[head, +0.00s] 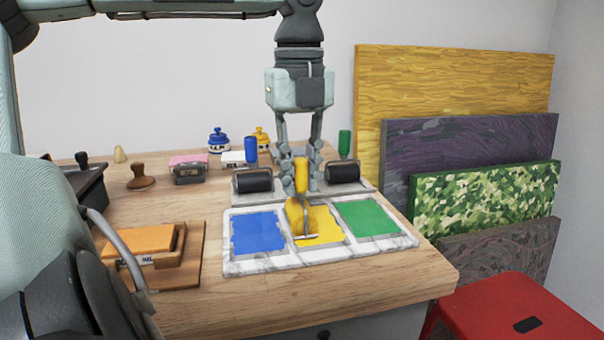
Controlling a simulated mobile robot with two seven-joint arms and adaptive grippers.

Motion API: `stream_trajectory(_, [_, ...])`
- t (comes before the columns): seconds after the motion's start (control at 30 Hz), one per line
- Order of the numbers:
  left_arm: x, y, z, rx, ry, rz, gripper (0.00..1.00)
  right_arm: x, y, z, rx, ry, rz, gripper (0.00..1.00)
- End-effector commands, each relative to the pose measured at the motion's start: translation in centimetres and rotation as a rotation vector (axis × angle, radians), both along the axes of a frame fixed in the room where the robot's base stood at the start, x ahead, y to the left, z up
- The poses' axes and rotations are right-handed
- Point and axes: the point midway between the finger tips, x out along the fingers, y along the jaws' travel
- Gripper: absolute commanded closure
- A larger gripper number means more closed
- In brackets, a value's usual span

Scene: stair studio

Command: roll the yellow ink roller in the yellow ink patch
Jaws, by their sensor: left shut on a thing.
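The yellow ink roller (299,215) hangs upright from my left gripper (301,185), which is shut on its yellow handle. The roller's lower end is over the yellow ink patch (326,229), at the patch's left side. I cannot tell whether it touches the ink. The yellow patch is the middle one on a white marbled slab (283,264), between a blue patch (258,232) and a green patch (368,216). The gripper's fingers hide part of the handle. My right gripper is not in view.
Behind the slab, a black roller with a blue handle (251,180) and one with a green handle (343,174) lie on a rack. Stamps and ink jars stand farther back. A wooden block (152,241) sits left. A red stool (512,312) stands at right, below several leaning panels (455,85).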

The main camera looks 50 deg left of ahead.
Motion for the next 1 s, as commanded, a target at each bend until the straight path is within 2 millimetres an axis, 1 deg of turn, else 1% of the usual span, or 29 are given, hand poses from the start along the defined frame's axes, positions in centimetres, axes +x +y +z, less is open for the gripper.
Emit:
stream_trajectory(0.17, [0.0,0.0,0.7,0.000,0.000,0.000,1.00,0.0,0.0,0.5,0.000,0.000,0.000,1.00])
stream_trajectory(0.9, [0.0,0.0,6.7,0.000,-0.002,0.000,1.00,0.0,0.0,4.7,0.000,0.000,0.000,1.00])
stream_trajectory(1.0, [0.0,0.0,7.1,0.000,-0.001,0.000,1.00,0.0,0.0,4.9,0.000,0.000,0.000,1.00])
